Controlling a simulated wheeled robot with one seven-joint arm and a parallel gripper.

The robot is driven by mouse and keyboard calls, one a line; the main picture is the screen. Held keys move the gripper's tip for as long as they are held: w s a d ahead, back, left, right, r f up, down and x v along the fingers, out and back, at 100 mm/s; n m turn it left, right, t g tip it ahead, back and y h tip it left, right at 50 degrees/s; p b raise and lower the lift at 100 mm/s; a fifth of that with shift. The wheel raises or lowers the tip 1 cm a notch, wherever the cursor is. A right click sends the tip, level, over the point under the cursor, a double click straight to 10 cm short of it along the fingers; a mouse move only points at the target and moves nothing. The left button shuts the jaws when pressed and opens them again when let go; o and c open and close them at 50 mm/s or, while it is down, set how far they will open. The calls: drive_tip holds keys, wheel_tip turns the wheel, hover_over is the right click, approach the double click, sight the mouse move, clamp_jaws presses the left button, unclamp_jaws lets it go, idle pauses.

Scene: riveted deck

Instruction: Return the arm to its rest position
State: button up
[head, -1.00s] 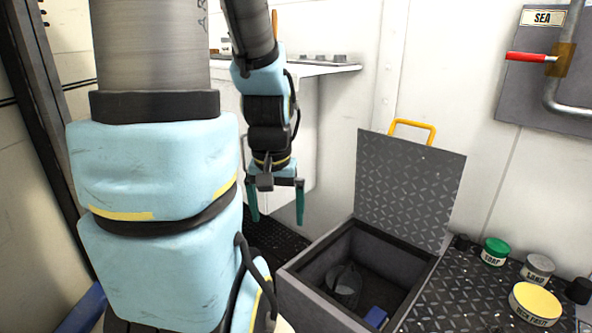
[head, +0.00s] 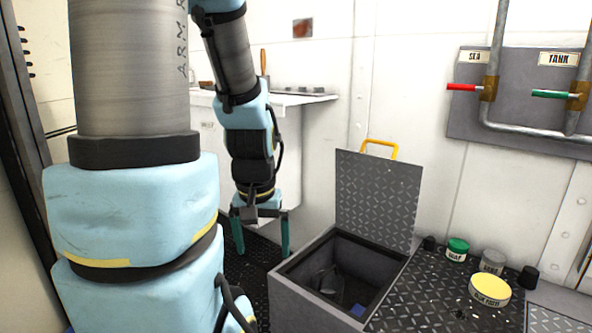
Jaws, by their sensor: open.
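My gripper (head: 261,238) hangs from my light-blue and grey arm in the head view, left of the open hatch box. Its two teal fingers point down and stand apart, with nothing between them. The upper part of my arm rises out of the top of the picture. My large arm column covers the left side of the view and hides what is behind it.
An open box (head: 290,302) with a raised tread-plate lid (head: 378,198) holds a dark object (head: 327,281) and a blue block (head: 357,310). Green (head: 457,250), grey (head: 492,261) and yellow (head: 490,290) tins stand right. A counter (head: 300,99) and labelled pipe valves (head: 465,87) are behind.

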wheel_tip(320, 180, up, 26)
drive_tip(key=p, duration=2.5)
drive_tip(key=shift+f, duration=0.1)
drive_tip(key=shift+c, duration=0.2)
